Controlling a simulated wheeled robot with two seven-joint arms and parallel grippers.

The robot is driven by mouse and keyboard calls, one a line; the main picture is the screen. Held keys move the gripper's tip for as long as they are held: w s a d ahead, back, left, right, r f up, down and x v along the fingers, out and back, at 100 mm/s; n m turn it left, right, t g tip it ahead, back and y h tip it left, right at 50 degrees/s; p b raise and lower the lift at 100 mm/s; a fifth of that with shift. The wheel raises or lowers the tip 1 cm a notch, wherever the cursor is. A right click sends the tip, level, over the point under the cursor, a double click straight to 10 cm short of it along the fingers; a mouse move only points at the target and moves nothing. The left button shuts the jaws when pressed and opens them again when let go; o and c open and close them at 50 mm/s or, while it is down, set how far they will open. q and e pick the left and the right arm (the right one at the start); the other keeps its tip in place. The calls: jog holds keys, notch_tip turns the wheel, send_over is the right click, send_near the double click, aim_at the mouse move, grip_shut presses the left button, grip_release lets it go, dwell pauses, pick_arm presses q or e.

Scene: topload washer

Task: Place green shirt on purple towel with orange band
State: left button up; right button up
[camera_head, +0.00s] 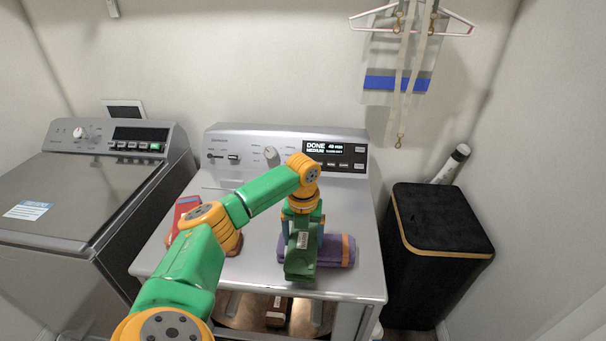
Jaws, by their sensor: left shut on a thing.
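A folded dark green shirt (300,264) hangs below my left gripper (303,228), which points down and is shut on it. A folded purple towel with an orange band (333,252) lies on the washer top, right of centre. The shirt is in front of the towel's left-middle part in the picture and hides it. The orange band shows at the towel's right side. I cannot tell whether the shirt touches the towel or is held just above it. My right gripper is not in view.
The washer top (352,281) is bare around the towel. A red folded cloth (186,208) lies at its left, partly behind my left arm. The washer's control panel (338,158) stands behind. A black hamper (437,225) is at right, another appliance (75,190) at left.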

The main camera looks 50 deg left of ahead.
aim_at(304, 237)
pick_arm(q)
jog(key=o, duration=1.2)
jog(key=shift+w+f, duration=0.1)
jog(key=shift+f, duration=0.05)
jog(key=shift+o, duration=0.5)
jog(key=shift+w, duration=0.1)
notch_tip(304, 237, up, 8)
jog(key=shift+d+r+b, duration=0.1)
jog(key=shift+b, duration=0.75)
jog(key=r, duration=0.1)
jog(key=r+p, duration=0.1)
jog(key=r, duration=0.2)
jog(key=shift+s+d+r+p, duration=0.1)
jog(key=shift+s+p, duration=0.2)
jog(key=shift+p, duration=0.05)
